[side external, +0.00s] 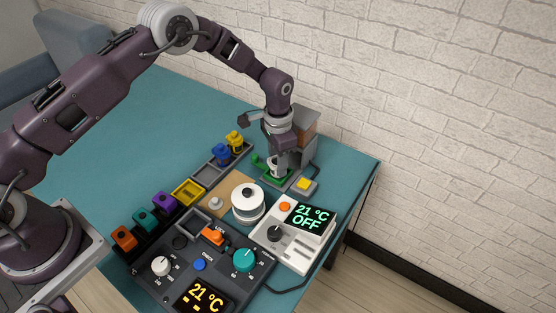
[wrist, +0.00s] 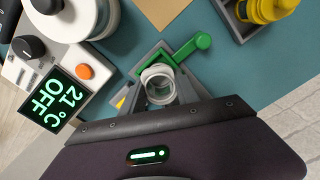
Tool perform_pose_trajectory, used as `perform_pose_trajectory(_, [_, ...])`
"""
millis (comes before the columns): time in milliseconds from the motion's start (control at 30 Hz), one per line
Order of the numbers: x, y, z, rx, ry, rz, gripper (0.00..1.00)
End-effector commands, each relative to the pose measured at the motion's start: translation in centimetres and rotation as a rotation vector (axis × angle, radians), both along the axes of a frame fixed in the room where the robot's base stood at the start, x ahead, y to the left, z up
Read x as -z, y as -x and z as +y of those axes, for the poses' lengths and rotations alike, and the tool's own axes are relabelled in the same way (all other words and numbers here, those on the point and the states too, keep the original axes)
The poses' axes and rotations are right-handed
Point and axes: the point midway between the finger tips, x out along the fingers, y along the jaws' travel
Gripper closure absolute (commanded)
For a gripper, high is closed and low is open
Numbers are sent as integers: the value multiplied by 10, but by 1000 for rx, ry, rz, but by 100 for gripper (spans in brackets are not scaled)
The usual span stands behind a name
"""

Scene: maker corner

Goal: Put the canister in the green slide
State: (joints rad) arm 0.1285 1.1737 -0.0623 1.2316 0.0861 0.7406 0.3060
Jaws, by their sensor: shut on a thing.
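The canister (wrist: 159,84) is a pale, round, open-topped cup; in the side view a small light part of it (side external: 272,163) shows under the wrist. The green slide (side external: 275,180) is a flat green frame with a raised handle, at the foot of a grey machine. In the wrist view the slide (wrist: 178,54) shows just beyond the canister, its handle reaching to the upper right. The canister is over or in the slide; I cannot tell whether it touches bottom.
The grey machine (side external: 304,128) stands close behind my gripper. A yellow button (side external: 304,184), a white control box (side external: 296,250) and a white round pot (side external: 248,205) are nearby. The table's far left is clear.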

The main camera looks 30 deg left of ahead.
Motion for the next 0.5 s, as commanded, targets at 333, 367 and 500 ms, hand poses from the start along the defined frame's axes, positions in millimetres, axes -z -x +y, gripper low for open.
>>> perform_pose_trajectory(333, [2, 0, 0, 0, 0, 0, 100])
perform_pose_trajectory(367, [3, 0, 0, 0, 0, 0, 100])
perform_pose_trajectory(500, [7, 0, 0, 0, 0, 1, 100])
